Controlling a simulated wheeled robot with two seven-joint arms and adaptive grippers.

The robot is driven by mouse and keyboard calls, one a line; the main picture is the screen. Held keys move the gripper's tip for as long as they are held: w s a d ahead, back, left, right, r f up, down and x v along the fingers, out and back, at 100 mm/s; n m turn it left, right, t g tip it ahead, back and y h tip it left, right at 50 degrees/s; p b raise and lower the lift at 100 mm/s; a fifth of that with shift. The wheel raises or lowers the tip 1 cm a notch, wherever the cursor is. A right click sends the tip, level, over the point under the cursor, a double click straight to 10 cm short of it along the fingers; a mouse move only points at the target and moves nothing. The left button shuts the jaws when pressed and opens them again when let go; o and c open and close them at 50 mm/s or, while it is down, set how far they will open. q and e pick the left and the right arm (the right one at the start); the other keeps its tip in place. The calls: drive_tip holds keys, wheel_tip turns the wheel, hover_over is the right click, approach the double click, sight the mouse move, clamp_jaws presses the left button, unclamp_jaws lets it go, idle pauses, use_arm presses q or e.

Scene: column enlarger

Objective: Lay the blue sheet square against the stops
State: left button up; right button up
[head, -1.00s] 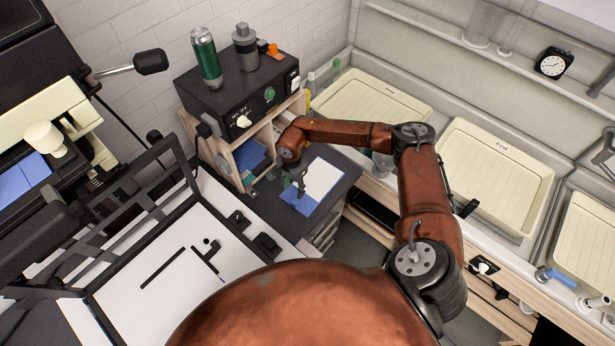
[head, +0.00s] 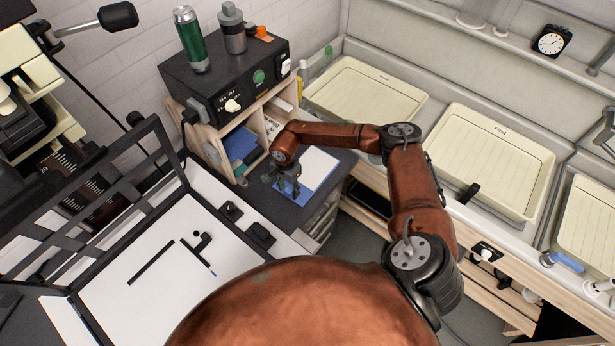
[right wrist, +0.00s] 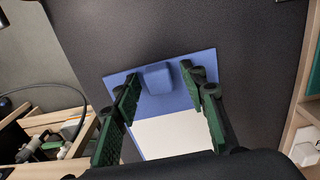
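The blue sheet (head: 318,198) lies on the dark counter to the right of the easel, with a white area (head: 318,163) on its upper face. In the right wrist view, the sheet (right wrist: 206,64) carries a raised blue block (right wrist: 158,79) near its edge. My right gripper (head: 287,190) is above that edge. In the right wrist view its green-padded fingers (right wrist: 161,84) are spread on either side of the block, with gaps, and hold nothing. Black stops, a long strip (head: 150,262) and a shorter angled piece (head: 199,247), lie on the white easel board (head: 135,298). My left gripper is out of view.
A hinged black frame (head: 110,215) stands raised over the easel. Behind the sheet, a wooden shelf unit (head: 205,150) carries a black box (head: 205,95) with bottles on top. Cream trays (head: 365,95) sit in the sink at right. Small black blocks (head: 260,234) edge the easel.

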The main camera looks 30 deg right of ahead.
drive_tip(key=shift+r, duration=0.15)
drive_tip(key=shift+b, duration=0.45)
idle(0.7)
drive_tip(key=shift+c, duration=0.2)
clamp_jaws()
idle(0.4)
drive_tip(key=shift+r, duration=0.1)
drive_tip(key=shift+r, duration=0.45)
idle(0.5)
